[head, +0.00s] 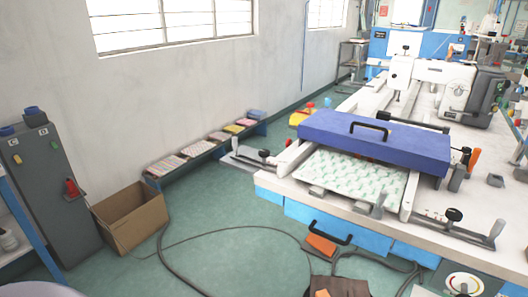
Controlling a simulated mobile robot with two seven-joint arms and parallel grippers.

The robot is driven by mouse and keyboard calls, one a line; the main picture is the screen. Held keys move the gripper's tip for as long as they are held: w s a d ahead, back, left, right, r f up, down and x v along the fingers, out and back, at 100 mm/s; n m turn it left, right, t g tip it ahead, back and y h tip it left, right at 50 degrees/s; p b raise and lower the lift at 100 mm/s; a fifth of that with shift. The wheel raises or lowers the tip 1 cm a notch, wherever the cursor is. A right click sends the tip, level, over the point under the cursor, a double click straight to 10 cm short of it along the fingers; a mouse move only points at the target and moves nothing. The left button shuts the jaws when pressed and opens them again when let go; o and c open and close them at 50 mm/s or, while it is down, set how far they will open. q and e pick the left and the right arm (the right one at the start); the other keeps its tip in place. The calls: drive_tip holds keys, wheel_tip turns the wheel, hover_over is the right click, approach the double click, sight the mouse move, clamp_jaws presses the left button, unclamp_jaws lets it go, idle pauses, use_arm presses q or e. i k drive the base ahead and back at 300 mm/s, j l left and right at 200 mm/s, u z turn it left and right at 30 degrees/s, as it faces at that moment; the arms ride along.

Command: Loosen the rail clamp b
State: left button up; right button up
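A white sewing machine table (275,183) with blue sides stands at the right. A blue beam (340,138) with a black handle lies across its two white rails, over a green-and-white patterned sheet (352,172). A clamp-like fitting with a black knob (264,154) sits at the table's left side, and a similar one with a black knob (453,214) at its front right. An orange lever (473,160) stands at the beam's right end. I cannot tell which of these is rail clamp b, or whether it is tight. Neither of my grippers is in view.
An open cardboard box (132,216) and a grey cabinet (45,185) stand at the left. A low bench (180,167) with coloured stacks runs along the wall. Dark cables (165,262) lie on the green floor in front of the table. The floor between box and table is otherwise mostly clear.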

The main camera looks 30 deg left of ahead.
sight(264, 153)
drive_tip(key=j+z, duration=0.4)
drive_tip(key=j, duration=1.45)
